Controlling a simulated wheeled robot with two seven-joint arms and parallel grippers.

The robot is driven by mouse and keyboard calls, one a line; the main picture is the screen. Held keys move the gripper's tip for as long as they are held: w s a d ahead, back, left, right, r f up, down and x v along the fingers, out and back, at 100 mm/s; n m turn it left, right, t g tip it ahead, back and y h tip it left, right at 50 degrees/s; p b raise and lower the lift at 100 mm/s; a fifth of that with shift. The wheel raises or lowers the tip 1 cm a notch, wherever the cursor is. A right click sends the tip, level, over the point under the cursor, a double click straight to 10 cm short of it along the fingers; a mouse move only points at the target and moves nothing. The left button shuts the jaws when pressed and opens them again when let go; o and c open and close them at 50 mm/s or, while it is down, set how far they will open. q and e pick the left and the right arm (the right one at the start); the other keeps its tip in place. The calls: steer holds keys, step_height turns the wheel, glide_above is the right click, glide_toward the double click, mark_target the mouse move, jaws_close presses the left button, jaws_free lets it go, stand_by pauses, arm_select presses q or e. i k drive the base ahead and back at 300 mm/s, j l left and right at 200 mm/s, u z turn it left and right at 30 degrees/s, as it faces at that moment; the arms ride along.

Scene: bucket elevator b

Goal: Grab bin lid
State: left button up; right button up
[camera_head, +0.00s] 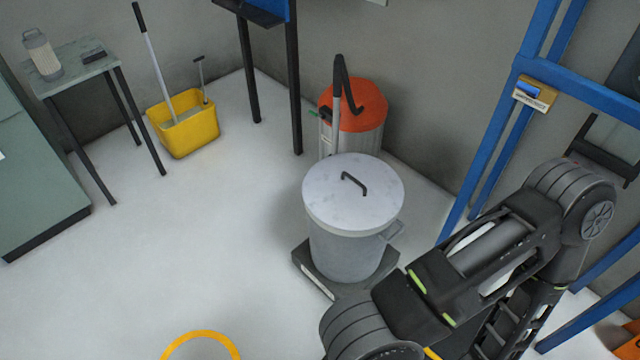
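The bin lid (327,199) is a round, light grey disc with a dark handle (354,184) arched at its middle. It lies on top of a grey metal bin (345,255), which has a side handle at its right. The bin stands on a low dark platform (311,272) on the floor. One of my arms reaches in from the lower right, in front of the platform's right part. Its gripper is outside the view, and my other gripper does not show either. Nothing touches the lid's handle.
Behind the bin stands an orange-topped drum (357,105) with a dark hooked hose. A blue frame (498,135) rises at the right. A yellow mop bucket (184,128) and a small table (75,68) stand at the back left. The floor left of the bin is clear.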

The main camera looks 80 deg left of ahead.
mark_target(350, 192)
steer(key=u, duration=2.6)
steer(key=z, duration=0.75)
steer(key=j+z, duration=0.25)
steer(key=z, duration=0.15)
steer(key=i+j+z, duration=0.1)
steer(key=j+z, duration=0.5)
steer(key=z, duration=0.2)
steer(key=k+j+z, duration=0.1)
steer(key=j+z, duration=0.15)
steer(key=z, duration=0.15)
steer(key=k+j+z, duration=0.1)
steer(key=j, duration=0.25)
steer(key=k+j, duration=0.15)
steer(key=j, duration=0.2)
steer(key=k+j+z, duration=0.15)
steer(key=j, duration=0.2)
steer(key=k+j, duration=0.15)
steer(key=j, duration=0.2)
steer(key=i+z, duration=0.05)
